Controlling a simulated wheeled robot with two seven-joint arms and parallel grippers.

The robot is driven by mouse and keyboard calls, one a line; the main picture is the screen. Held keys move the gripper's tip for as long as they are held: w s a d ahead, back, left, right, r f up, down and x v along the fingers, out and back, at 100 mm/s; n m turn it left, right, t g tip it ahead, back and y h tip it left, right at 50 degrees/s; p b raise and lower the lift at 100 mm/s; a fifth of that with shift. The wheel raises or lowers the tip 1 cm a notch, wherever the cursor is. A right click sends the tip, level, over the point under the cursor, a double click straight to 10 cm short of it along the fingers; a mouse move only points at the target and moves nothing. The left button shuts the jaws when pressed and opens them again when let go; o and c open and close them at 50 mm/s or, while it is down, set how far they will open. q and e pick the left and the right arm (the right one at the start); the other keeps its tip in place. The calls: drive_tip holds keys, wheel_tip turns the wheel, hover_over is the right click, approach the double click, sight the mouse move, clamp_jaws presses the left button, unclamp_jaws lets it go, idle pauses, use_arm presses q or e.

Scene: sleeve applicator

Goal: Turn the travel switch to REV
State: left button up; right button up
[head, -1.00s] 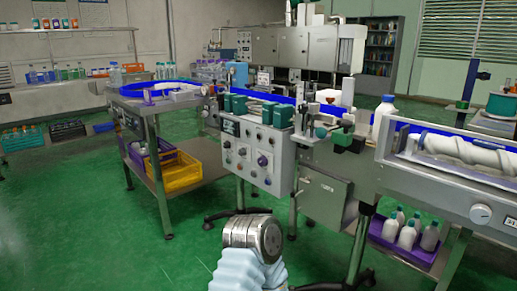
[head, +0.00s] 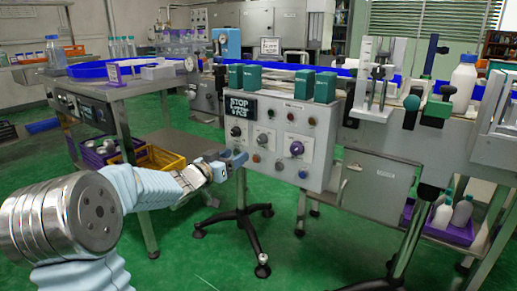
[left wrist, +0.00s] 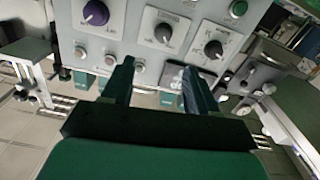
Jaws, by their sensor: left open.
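The grey control panel (head: 275,115) carries three larger knobs: a black one (head: 235,131) at left, a black one (head: 263,140) in the middle and a purple one (head: 297,148) at right. Their labels are too small to read, so I cannot tell which is the travel switch. In the left wrist view the panel appears turned over, with the purple knob (left wrist: 96,13) at left and the black knobs (left wrist: 163,33) further right. My left gripper (head: 236,161) is open and empty, low in front of the panel's left part, apart from the knobs. My right gripper is out of view.
A sign (head: 240,107) reading STOP sits at the panel's upper left. Green blocks (head: 281,81) stand above the panel. A side table (head: 100,82) with a yellow crate (head: 160,158) below stands left. A white bottle (head: 462,82) stands right.

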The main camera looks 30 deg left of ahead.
sight(260, 140)
use_arm(q)
drive_tip(key=w, duration=1.1)
drive_tip(key=shift+w+d, duration=0.1)
drive_tip(key=shift+w, duration=0.3)
drive_tip(key=shift+w+d, duration=0.1)
drive_tip(key=shift+w, duration=0.5)
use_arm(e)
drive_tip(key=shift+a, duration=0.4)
use_arm(q)
drive_tip(key=c, duration=1)
drive_tip(key=shift+c, duration=0.2)
